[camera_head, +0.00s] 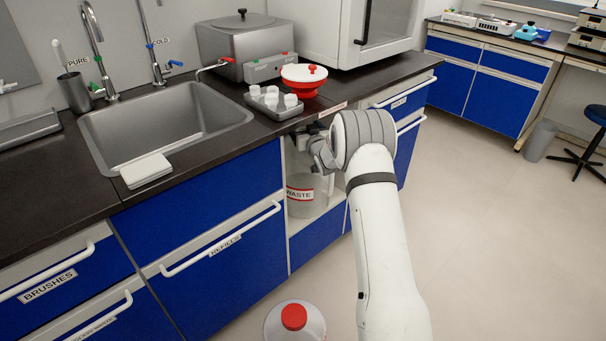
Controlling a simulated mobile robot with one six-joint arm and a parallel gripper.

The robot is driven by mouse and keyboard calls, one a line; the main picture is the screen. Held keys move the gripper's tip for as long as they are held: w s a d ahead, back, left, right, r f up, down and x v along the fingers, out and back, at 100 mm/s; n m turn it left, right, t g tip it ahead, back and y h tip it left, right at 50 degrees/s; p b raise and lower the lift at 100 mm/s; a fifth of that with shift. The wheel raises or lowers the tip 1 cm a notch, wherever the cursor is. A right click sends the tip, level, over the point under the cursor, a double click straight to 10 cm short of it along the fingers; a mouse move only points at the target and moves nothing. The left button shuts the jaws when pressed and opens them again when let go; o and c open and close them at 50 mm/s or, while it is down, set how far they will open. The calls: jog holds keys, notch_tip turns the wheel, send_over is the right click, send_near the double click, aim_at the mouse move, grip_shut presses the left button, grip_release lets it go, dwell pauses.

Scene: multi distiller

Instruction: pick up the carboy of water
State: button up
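A translucent carboy with a red cap (309,333) stands on the floor at the bottom of the view, in front of the cabinets. Its lower part is cut off by the frame, and I see no label that names its contents. My gripper (317,152) is well above and beyond it, by the open niche under the counter. The gripper is small and partly covered by my wrist, so I cannot tell whether it is open or shut. A container labelled WASTE (305,206) sits inside that niche, below my gripper; its top is partly hidden.
Blue cabinets with white handles (224,240) line the left. The dark counter (215,148) holds a sink (165,120), a grey metal bath (240,45), a tray of white cups (274,101) and a red-and-white lidded vessel (303,80).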

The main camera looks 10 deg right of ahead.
grip_shut()
dwell(0.7)
